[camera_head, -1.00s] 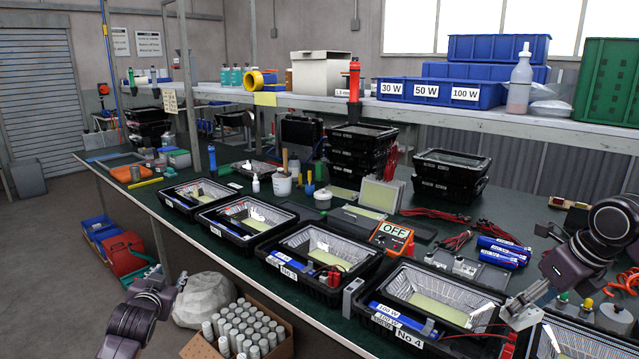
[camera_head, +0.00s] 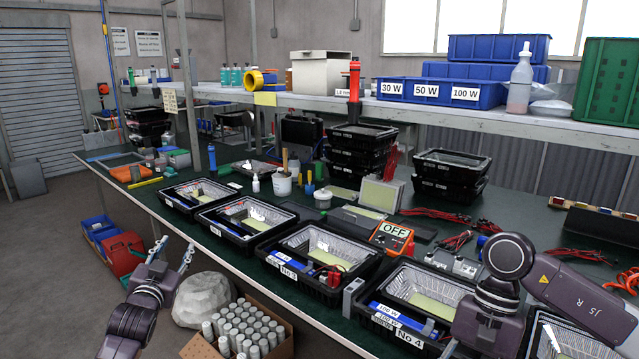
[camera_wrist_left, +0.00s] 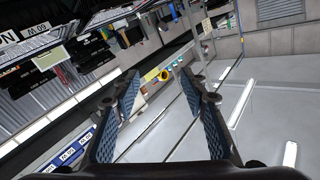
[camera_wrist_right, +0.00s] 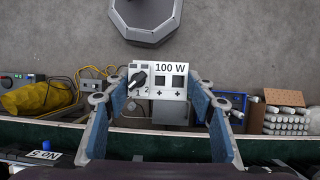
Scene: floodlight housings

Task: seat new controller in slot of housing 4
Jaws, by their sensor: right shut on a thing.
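Housing 4 (camera_head: 371,303) is a black open tray with a "No 4" label, a reflector, a pale yellow panel and a blue 100 W unit (camera_head: 396,318) along its front. My right arm covers its right end in the head view, and I cannot make out the slot. My right gripper (camera_wrist_right: 160,97) is shut on a pale block (camera_wrist_right: 158,80) marked "100 W", with a black knob and two dark square openings, apparently the controller. It is held out past the bench's front edge, above the floor. My left gripper (camera_head: 176,248) is open and empty, left of the bench; its spread fingers (camera_wrist_left: 160,90) show in the left wrist view.
Housing 3 (camera_head: 300,285) stands left of housing 4, with more housings beyond. A "No 5" label (camera_wrist_right: 43,155) shows at lower left in the right wrist view. An orange meter (camera_head: 392,236) stands behind housing 4. A carton of cylinders (camera_head: 240,330) is on the floor.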

